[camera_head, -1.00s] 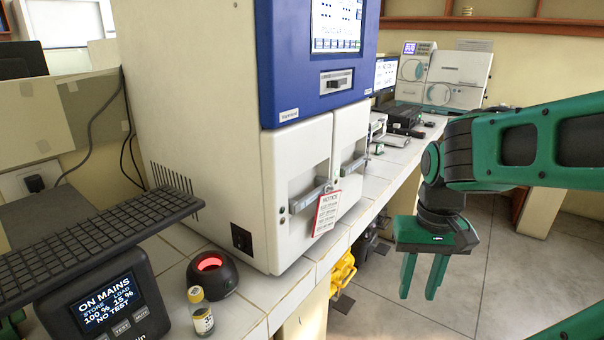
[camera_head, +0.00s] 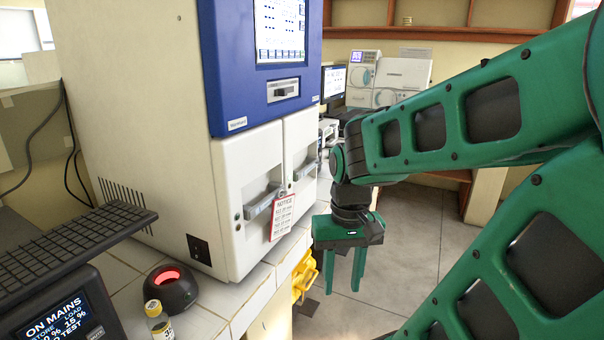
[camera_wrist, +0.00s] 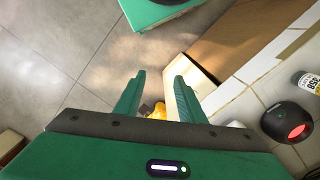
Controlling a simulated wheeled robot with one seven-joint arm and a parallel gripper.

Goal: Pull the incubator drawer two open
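The culture incubator (camera_head: 130,70) is a tall white cabinet with a blue upper panel, standing on the tiled counter. Below the panel are two white drawers side by side: the nearer drawer (camera_head: 246,160) and the farther drawer (camera_head: 299,135). Each has a grey bar handle, the nearer handle (camera_head: 264,203) and the farther handle (camera_head: 304,171). Both drawers look closed. Which one is drawer two I cannot tell. My green gripper (camera_head: 343,286) points down, right of the drawers and apart from them. In the wrist view my gripper (camera_wrist: 157,95) is open and empty, above the floor and counter edge.
A red-and-white notice tag (camera_head: 282,217) hangs by the nearer handle. A black device with a red light (camera_head: 170,290), a small vial (camera_head: 159,322) and a keyboard (camera_head: 70,245) are at the front left. A yellow object (camera_head: 303,277) sits below the counter edge. Open floor lies right.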

